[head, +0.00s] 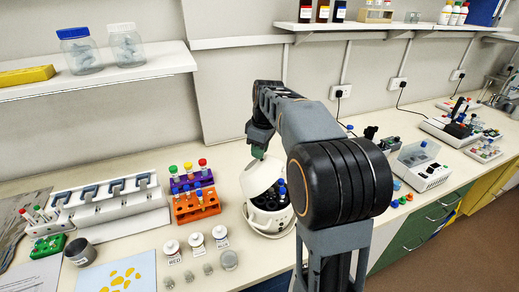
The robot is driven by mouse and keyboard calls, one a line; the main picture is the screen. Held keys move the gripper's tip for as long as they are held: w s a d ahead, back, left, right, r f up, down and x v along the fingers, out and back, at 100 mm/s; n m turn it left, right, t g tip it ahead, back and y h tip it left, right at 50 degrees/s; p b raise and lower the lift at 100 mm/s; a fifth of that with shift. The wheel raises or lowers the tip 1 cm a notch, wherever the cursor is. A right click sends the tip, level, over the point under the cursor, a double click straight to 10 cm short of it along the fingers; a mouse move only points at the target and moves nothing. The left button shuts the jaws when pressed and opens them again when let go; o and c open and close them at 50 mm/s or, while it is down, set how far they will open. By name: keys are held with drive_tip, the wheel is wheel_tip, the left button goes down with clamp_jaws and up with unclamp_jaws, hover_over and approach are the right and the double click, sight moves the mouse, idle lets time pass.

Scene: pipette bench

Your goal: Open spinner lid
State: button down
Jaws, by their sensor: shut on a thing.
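The spinner (285,225) is a round white device on the bench in front of me, with dark slots inside and at least one blue-capped tube (282,186) in them. Its white lid (259,178) is tilted up at the back left, so part of the dark inside shows. My gripper (258,152) is at the top edge of the lid, shut on it. The fingertips are small and partly hidden, and my arm covers the spinner's right side.
An orange tube rack (196,204) and a purple rack (190,183) stand close left of the spinner. White-lidded jars (196,240) stand at the front left. A white box device (423,165) is to the right. A shelf (95,80) with jars is on the wall.

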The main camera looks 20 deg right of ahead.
drive_tip(key=shift+s+a+f, duration=0.1)
drive_tip(key=shift+f, duration=0.3)
idle(0.4)
drive_tip(key=c, duration=1.3)
unclamp_jaws()
drive_tip(key=shift+c, duration=0.2)
drive_tip(key=shift+o, duration=0.8)
drive_tip(key=shift+w, duration=0.25)
drive_tip(key=shift+o, duration=1.2)
drive_tip(key=shift+s+r, duration=0.1)
drive_tip(key=shift+r, duration=0.15)
wheel_tip(320, 180, up, 14)
drive_tip(key=s+d, duration=0.1)
drive_tip(key=shift+d+f, duration=0.2)
drive_tip(key=shift+f, duration=0.05)
